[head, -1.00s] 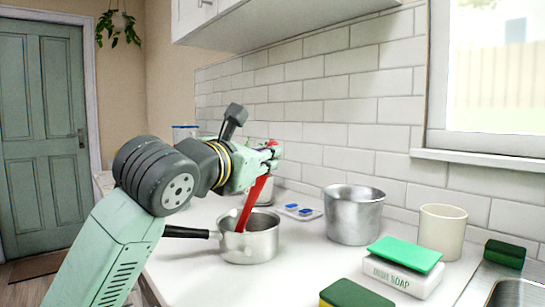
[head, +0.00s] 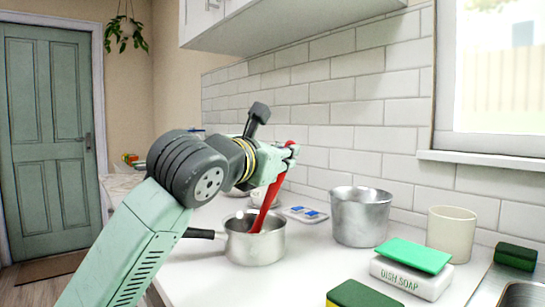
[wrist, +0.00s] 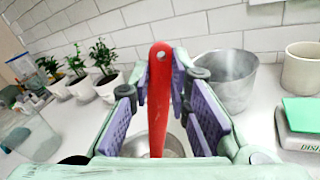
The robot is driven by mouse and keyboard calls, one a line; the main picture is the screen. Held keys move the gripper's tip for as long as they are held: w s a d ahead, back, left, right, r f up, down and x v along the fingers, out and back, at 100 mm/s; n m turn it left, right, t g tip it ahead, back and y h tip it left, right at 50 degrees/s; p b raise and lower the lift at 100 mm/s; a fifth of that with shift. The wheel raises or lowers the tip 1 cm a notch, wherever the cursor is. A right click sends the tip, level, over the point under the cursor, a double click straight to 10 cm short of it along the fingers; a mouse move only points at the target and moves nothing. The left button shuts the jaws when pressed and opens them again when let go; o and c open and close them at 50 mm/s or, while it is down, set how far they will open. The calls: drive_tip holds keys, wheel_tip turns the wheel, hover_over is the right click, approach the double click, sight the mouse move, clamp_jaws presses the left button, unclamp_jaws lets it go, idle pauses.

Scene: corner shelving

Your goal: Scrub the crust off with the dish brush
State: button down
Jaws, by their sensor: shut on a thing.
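My gripper (head: 289,152) is shut on the red handle of the dish brush (head: 272,192). The brush leans, its lower end reaching down into a small metal saucepan (head: 256,248) on the counter. The brush head is hidden inside the pan, and I cannot see any crust. In the wrist view the red handle (wrist: 158,112) stands between my purple-padded fingers, with part of the saucepan (wrist: 174,146) below. The saucepan's dark handle (head: 202,234) points left, towards my arm.
A larger metal pot (head: 360,222) and a cream cup (head: 451,236) stand to the right. A dish soap block (head: 408,279) carries a green pad (head: 414,255). Sponges (head: 360,294) lie near the sink (head: 508,290). Potted plants (wrist: 106,66) line the wall at left.

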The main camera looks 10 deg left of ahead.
drive_tip(key=w+d, duration=0.3)
drive_tip(key=shift+w+b, duration=0.15)
drive_tip(key=shift+b, duration=0.15)
idle(0.3)
drive_tip(key=shift+r, duration=0.1)
wheel_tip(320, 180, up, 7)
drive_tip(key=p, duration=0.4)
